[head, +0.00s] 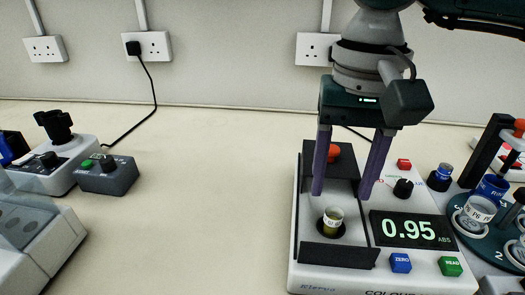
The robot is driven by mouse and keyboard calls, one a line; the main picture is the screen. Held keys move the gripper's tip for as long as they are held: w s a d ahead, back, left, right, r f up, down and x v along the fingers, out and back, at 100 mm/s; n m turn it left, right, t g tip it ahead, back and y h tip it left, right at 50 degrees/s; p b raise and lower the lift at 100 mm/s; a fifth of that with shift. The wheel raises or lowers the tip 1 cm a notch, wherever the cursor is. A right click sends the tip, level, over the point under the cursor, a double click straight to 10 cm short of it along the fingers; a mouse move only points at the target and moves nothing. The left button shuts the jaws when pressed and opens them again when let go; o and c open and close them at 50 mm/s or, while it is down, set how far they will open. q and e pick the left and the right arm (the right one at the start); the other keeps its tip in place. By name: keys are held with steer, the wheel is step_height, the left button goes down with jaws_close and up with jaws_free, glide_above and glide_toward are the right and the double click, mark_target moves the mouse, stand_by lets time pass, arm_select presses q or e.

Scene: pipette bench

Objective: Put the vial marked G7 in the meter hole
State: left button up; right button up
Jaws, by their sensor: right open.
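A small vial (332,218) with yellowish liquid and a pale label stands upright in the hole of the white meter (335,275). Its label is too small to read surely. The meter's display (410,229) reads 0.95 ABS. My right gripper (341,195) points down over the meter, its two purple fingers spread apart. It is open and empty, with its fingertips above and to either side of the vial, apparently not touching it. My left gripper is not in view.
Blue ZERO (401,263) and green READ (450,266) buttons sit at the meter's front. A carousel (478,238) with marked cups stands at the right. Grey devices (107,175) stand at the left. The bench between is clear.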

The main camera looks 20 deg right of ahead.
step_height(320, 180, up, 7)
steer(key=shift+f+b, duration=0.2)
steer(key=shift+b, duration=0.1)
steer(key=shift+a, duration=0.1)
